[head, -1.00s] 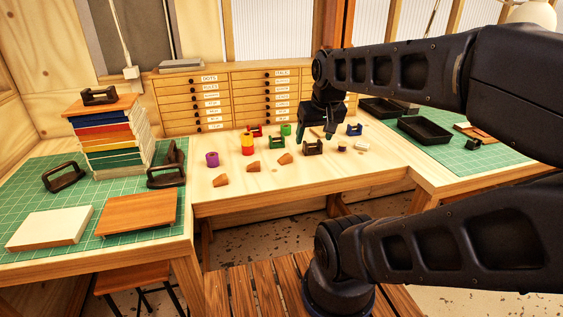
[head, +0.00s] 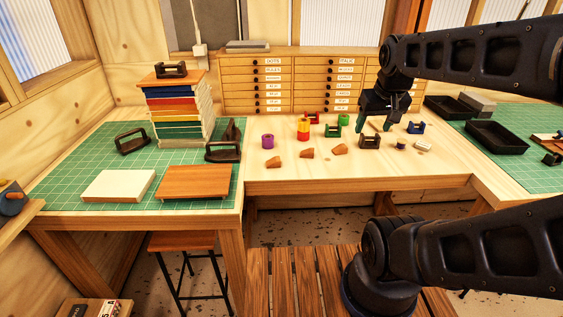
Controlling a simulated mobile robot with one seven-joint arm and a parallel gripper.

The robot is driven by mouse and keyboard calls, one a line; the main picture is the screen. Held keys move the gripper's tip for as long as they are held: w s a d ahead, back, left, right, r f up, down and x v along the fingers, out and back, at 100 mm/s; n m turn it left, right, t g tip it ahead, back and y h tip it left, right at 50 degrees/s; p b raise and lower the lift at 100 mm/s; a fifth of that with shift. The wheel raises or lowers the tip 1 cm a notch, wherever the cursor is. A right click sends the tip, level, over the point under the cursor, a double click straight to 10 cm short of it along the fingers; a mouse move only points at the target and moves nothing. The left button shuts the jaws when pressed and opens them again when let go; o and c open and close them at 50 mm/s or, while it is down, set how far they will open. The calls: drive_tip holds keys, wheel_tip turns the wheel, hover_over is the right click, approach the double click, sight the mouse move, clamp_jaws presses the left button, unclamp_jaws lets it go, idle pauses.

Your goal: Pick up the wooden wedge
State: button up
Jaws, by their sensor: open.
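Several small items lie on the light wooden table, among them three small brown wooden wedges in the head view: a left one (head: 273,162), a middle one (head: 307,153) and a right one (head: 340,149). They lie apart near the middle of the table. My gripper (head: 375,124) points down over the table, behind and to the right of the right wedge. Its fingers are apart, and I see nothing held between them. A dark tape dispenser (head: 369,142) stands just in front of the fingers.
A purple roll (head: 267,141) and stacked red and yellow rolls (head: 303,130) stand behind the wedges. A green roll (head: 344,119) and a blue dispenser (head: 416,128) are near my gripper. A drawer cabinet (head: 287,82) closes off the back. The table's front strip is clear.

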drive_tip(key=w+a+n+g, duration=0.2)
drive_tip(key=w+a+n, duration=0.3)
drive_tip(key=w, duration=0.3)
drive_tip(key=n+g+h, duration=0.2)
drive_tip(key=n+h, duration=0.3)
drive_tip(key=n, duration=0.8)
hover_over(273, 160)
drive_tip(key=a, duration=0.5)
wheel_tip(273, 160, down, 16)
drive_tip(key=shift+x, duration=5.4)
drive_tip(key=shift+s, duration=0.2)
drive_tip(key=c, duration=1.1)
